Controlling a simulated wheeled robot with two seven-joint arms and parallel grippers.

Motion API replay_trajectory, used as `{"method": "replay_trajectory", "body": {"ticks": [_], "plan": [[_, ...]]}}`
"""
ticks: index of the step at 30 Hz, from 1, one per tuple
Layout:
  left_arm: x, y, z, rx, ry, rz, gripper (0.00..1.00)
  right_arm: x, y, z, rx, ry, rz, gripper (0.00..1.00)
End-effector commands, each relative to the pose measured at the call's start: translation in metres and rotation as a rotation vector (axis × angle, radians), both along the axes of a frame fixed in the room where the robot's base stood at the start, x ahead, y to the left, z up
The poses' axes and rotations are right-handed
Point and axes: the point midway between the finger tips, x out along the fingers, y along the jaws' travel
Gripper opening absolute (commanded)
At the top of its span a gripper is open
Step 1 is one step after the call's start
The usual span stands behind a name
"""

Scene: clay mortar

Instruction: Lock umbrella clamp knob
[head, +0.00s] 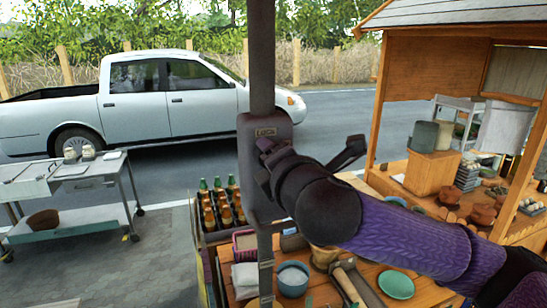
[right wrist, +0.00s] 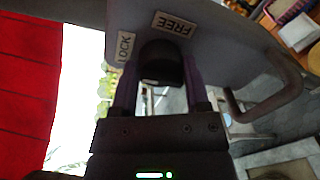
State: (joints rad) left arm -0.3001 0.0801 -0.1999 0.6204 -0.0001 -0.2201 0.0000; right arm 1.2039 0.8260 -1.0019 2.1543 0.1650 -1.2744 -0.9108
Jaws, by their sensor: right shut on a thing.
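The grey umbrella clamp (head: 252,135) sits on the upright dark umbrella pole (head: 262,60), with a LOCK label on its face. In the right wrist view the clamp body (right wrist: 220,45) fills the top, with a LOCK label at left and a FREE label above. The dark rounded knob (right wrist: 160,62) lies between the two purple fingers of my right gripper (right wrist: 159,82), which is shut on it. My right gripper (head: 268,165) reaches the clamp from the right in the head view, where my arm hides the knob. My left gripper is not in view.
A wooden counter (head: 425,290) below the clamp holds a blue bowl (head: 292,280) and a green plate (head: 396,284). A crate of bottles (head: 222,208) stands left of the pole. A metal cart (head: 75,185) is at left. A wooden stall (head: 455,40) rises at right.

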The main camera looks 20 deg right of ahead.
Motion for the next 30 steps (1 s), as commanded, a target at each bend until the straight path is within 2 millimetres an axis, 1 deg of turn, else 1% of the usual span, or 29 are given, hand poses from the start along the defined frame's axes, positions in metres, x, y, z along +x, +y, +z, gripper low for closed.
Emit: {"method": "replay_trajectory", "body": {"ticks": [4, 5, 6, 8, 9, 10, 17, 20, 23, 28, 30], "plan": [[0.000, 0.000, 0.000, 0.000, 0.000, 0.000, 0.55, 0.000, 0.000, -0.001, -0.001, 0.004, 0.000, 0.00], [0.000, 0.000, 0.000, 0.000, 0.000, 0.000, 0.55, 0.000, 0.000, -0.001, -0.001, 0.004, 0.000, 0.63], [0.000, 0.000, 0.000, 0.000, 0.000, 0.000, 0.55, 0.000, 0.000, -0.001, -0.001, 0.004, 0.000, 0.72], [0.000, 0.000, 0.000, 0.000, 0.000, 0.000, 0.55, 0.000, 0.000, -0.001, -0.001, 0.003, 0.001, 0.84], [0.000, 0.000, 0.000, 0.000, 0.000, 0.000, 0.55, 0.000, 0.000, -0.001, 0.000, 0.003, 0.001, 0.93], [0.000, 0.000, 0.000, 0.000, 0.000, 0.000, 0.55, 0.000, 0.000, -0.001, 0.000, 0.002, 0.000, 0.94], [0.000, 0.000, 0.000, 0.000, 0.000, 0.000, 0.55, 0.000, 0.000, 0.000, 0.000, 0.001, 0.000, 0.94], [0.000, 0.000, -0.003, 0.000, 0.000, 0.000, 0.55, -0.005, 0.000, -0.001, 0.001, 0.000, 0.000, 0.94], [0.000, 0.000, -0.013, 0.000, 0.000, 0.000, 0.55, -0.023, -0.001, -0.002, 0.000, -0.002, 0.002, 0.94], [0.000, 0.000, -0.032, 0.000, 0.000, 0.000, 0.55, -0.075, -0.002, 0.002, -0.001, -0.006, 0.004, 0.94], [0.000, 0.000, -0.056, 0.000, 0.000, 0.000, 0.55, -0.081, -0.003, -0.003, 0.005, -0.007, -0.003, 0.94]]}}
